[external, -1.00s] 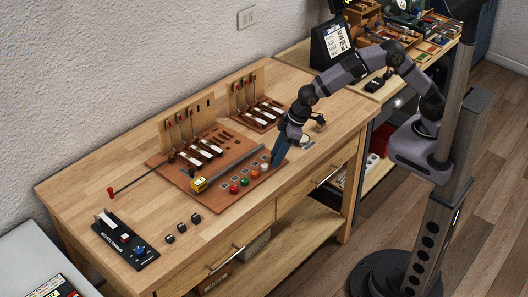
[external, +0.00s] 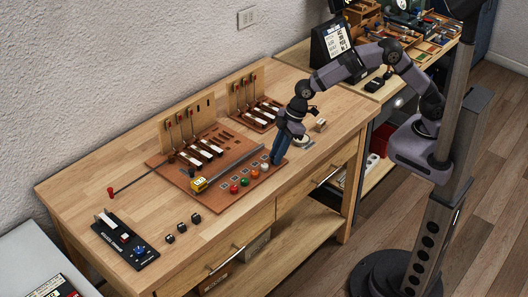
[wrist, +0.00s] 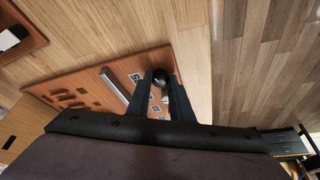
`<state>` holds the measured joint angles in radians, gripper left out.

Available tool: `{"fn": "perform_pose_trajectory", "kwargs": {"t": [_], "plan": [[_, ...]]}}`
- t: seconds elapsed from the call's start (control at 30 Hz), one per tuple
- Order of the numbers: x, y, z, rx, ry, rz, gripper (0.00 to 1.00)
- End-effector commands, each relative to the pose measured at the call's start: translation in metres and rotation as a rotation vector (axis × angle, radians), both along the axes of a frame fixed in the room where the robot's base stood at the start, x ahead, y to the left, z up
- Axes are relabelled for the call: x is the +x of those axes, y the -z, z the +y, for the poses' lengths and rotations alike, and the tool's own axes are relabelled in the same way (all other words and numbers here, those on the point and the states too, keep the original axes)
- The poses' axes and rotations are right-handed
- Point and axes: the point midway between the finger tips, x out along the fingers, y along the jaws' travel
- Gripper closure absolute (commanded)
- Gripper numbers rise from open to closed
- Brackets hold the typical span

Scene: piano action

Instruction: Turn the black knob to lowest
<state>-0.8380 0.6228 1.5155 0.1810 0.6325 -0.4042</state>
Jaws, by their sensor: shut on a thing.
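The black knob (wrist: 160,79) shows as a dark round shape between my two fingertips in the wrist view. My gripper (wrist: 161,84) is shut on it, one blue-grey finger on each side. In the external view my gripper (external: 275,161) points down at the right end of the brown board (external: 215,200), and it hides the black knob there. Small printed labels lie on the board beside the row of knobs. Which way the black knob is set cannot be told.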

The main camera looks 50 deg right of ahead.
Motion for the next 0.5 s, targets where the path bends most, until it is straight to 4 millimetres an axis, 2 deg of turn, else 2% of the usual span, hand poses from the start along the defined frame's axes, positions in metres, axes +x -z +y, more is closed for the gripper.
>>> {"fn": "perform_pose_trajectory", "kwargs": {"t": [0.5], "plan": [[0.0068, 0.0008, -0.0008, 0.002, -0.491, -0.001, 1.00]]}}
